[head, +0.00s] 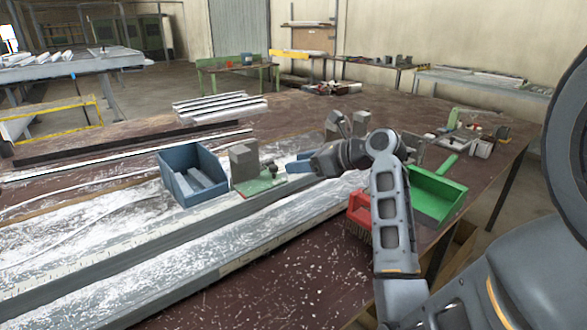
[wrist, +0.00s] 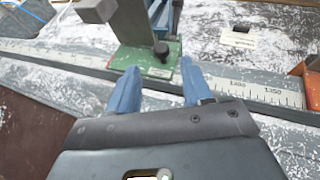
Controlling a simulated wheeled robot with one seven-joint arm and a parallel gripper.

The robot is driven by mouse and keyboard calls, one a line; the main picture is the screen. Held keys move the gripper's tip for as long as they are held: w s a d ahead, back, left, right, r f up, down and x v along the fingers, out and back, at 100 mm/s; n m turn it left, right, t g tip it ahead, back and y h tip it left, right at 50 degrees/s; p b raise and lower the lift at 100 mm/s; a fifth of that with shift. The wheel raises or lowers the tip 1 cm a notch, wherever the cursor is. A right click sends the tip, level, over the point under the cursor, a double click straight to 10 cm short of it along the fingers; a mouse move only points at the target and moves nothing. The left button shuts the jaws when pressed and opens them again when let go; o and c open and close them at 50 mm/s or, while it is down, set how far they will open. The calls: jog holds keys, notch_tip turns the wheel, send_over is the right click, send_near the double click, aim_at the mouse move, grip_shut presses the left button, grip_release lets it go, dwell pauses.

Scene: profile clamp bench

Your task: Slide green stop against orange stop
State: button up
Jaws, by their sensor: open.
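The green stop (head: 259,186) has a flat green base on the grey rail, with a grey upright block (head: 244,161) on it. In the wrist view its green base (wrist: 140,60) lies just beyond my fingertips, with a dark knob on it. My gripper (wrist: 158,78) is open, its two blue fingers pointing at the near edge of the base, with nothing between them. In the head view my gripper (head: 299,168) is right of the green stop. The orange stop (wrist: 313,84) shows only partly, at the right edge of the wrist view; I cannot make it out in the head view.
A scale strip (wrist: 262,92) runs along the rail, bare between the stops. A blue bin (head: 180,186) stands left of the green stop. A red brush (head: 359,207) and a green dustpan (head: 437,197) lie to the right, near my arm. White shavings cover the bench.

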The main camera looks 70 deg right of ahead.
aim_at(276, 167)
jog(key=x, duration=0.7)
jog(key=shift+w+d+f, duration=0.1)
jog(key=shift+w+d, duration=0.05)
jog(key=shift+w, duration=0.1)
grip_shut()
dwell(0.4)
